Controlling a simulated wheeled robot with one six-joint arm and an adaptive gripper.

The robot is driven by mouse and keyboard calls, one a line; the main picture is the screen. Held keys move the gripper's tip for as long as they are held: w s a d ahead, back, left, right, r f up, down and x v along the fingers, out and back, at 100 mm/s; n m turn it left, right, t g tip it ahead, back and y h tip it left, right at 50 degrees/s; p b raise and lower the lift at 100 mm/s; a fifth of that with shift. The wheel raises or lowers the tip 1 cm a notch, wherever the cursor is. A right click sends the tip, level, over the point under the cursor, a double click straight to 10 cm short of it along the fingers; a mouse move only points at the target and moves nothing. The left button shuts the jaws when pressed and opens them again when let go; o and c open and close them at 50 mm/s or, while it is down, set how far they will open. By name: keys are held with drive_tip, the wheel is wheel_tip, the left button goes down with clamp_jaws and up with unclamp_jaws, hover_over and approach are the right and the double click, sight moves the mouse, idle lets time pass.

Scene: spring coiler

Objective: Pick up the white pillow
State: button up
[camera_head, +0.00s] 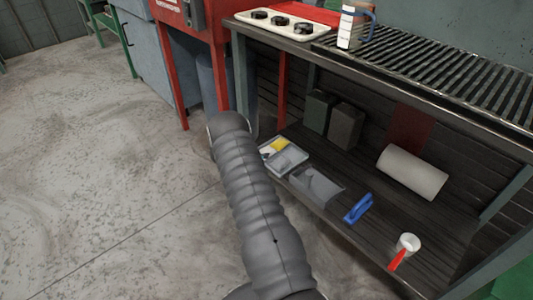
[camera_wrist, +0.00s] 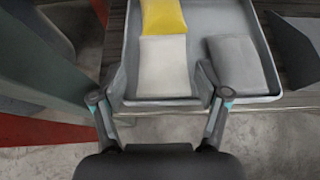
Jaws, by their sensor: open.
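The white pillow (camera_wrist: 164,66) lies flat in a shallow grey tray (camera_wrist: 204,17), near the tray's front edge in the wrist view. A yellow pillow (camera_wrist: 164,17) touches its far end, and a grey pillow (camera_wrist: 235,62) lies to its right with a gap between. My gripper (camera_wrist: 162,82) is open and empty, with one finger on each side of the white pillow's near end. I cannot tell how far the fingertips are above the tray. In the head view the tray (camera_head: 296,166) sits on the lower shelf, and my arm hides the gripper.
A red post stands left.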

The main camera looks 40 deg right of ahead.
sight(264, 151)
drive_tip(key=x, duration=0.4)
drive_tip(key=shift+s+d+f, duration=0.15)
drive_tip(key=shift+d+f, duration=0.1)
drive_tip(key=c, duration=0.8)
drive_tip(key=shift+r, duration=0.1)
